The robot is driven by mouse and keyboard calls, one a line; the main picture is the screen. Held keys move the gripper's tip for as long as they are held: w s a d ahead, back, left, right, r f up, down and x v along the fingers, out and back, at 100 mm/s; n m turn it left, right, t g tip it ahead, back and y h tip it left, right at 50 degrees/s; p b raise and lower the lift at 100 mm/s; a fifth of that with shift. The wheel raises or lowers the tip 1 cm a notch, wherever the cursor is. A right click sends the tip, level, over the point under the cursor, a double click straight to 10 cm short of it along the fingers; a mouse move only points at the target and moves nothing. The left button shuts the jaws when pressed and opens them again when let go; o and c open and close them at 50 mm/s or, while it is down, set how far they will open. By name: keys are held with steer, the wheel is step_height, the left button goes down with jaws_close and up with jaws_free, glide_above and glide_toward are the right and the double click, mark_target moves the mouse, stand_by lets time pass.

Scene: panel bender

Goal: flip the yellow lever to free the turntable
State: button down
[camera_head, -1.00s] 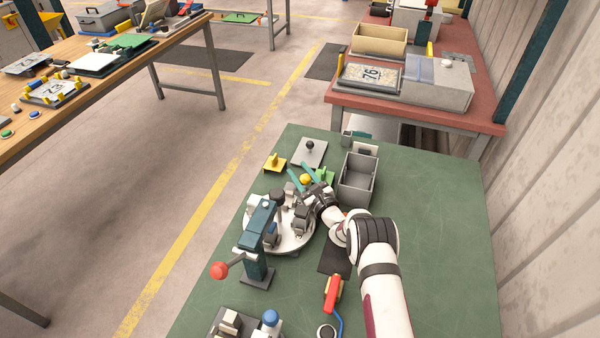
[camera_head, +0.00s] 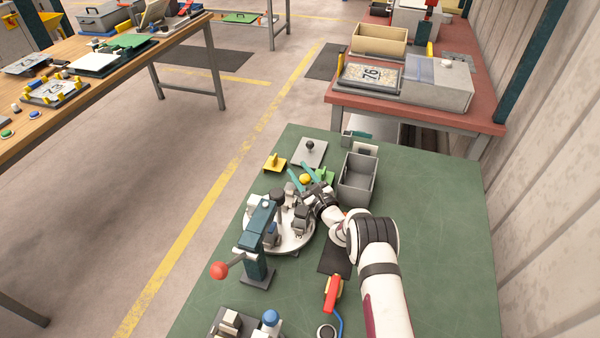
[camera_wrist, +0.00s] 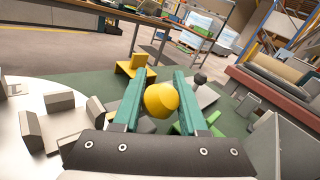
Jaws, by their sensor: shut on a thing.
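The yellow lever's round knob (camera_head: 305,179) is at the far side of the turntable. In the wrist view the knob (camera_wrist: 161,100) sits between the two teal fingers. My gripper (camera_head: 303,175) is shut on it, and the fingers also show in the wrist view (camera_wrist: 162,92). The lever's stem and base are mostly hidden behind the knob and gripper. The round pale turntable (camera_head: 297,246) carries several grey blocks and stands left of my wrist.
A teal post (camera_head: 258,240) with a red-knobbed handle (camera_head: 218,270) stands at the turntable's near left. A grey bin (camera_head: 357,181) is close right of my gripper. A green block (camera_head: 325,176), yellow bracket (camera_head: 275,163) and black-knobbed plate (camera_head: 312,153) lie nearby. The mat's right side is clear.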

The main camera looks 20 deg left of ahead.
steer(key=shift+a+n+g+h, duration=0.35)
steer(key=shift+n+g+h, duration=0.15)
steer(key=c, duration=0.7)
jaws_free()
steer(key=shift+c, duration=0.2)
steer(key=shift+r, duration=0.35)
step_height(320, 180, up, 4)
steer(key=shift+f, duration=0.2)
steer(key=d+r, duration=0.6)
steer(key=d, duration=0.5)
steer(key=shift+s+d+r, duration=0.35)
steer(key=shift+s+r, duration=0.05)
